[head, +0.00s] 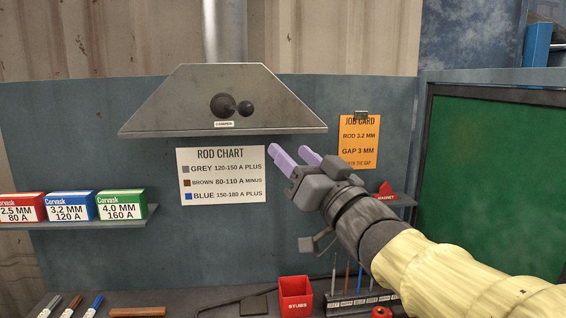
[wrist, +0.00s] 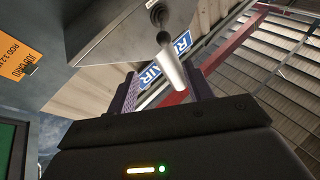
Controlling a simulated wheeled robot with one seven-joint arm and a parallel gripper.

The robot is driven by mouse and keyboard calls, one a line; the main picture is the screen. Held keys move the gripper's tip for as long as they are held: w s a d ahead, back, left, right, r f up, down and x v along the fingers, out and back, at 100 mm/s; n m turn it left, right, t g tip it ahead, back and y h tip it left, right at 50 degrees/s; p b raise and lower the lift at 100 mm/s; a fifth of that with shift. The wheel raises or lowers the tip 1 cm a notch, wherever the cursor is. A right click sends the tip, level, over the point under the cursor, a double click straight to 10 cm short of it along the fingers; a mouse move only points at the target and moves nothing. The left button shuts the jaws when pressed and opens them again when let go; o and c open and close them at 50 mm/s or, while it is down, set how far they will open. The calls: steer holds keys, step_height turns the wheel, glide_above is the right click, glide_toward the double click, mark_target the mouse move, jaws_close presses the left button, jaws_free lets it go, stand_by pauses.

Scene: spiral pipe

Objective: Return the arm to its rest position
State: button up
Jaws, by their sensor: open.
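My arm, in a pale yellow sleeve, reaches in from the lower right of the head view. My gripper (head: 291,151) is raised and extended in front of the back panel, just below the right part of the grey hood (head: 170,95). Its two lilac fingers are apart, with nothing held between them. In the wrist view, my gripper (wrist: 163,92) shows its fingers spread. A pale tapered bar with a dark round end (wrist: 168,62) shows in line with the gap between them; its distance is unclear.
The hood carries a dark damper knob (head: 223,105). A rod chart (head: 221,176) and an orange job card (head: 359,141) hang on the panel. Rod boxes (head: 70,206) stand on the left shelf. A red stubs bin (head: 295,295) is on the bench below. A green screen (head: 500,170) stands right.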

steer(key=w+d+f+m+g+h, duration=0.1)
steer(key=d+f+m+g+h, duration=0.15)
steer(key=f, duration=0.55)
steer(key=w+d+f+m+g+h, duration=0.1)
steer(key=w+d+f+h, duration=0.2)
steer(key=f, duration=0.5)
steer(key=d+f+m+g+h, duration=0.1)
steer(key=d+f+g+h, duration=0.15)
steer(key=f+h, duration=0.35)
steer(key=s+d+f+g, duration=0.1)
steer(key=s+f+g, duration=0.4)
steer(key=s+f, duration=0.3)
steer(key=s+d+f+g, duration=0.2)
steer(key=s+f+g, duration=0.3)
steer(key=f, duration=1)
steer(key=s, duration=0.3)
steer(key=shift+s, duration=0.4)
steer(key=shift+n, duration=0.25)
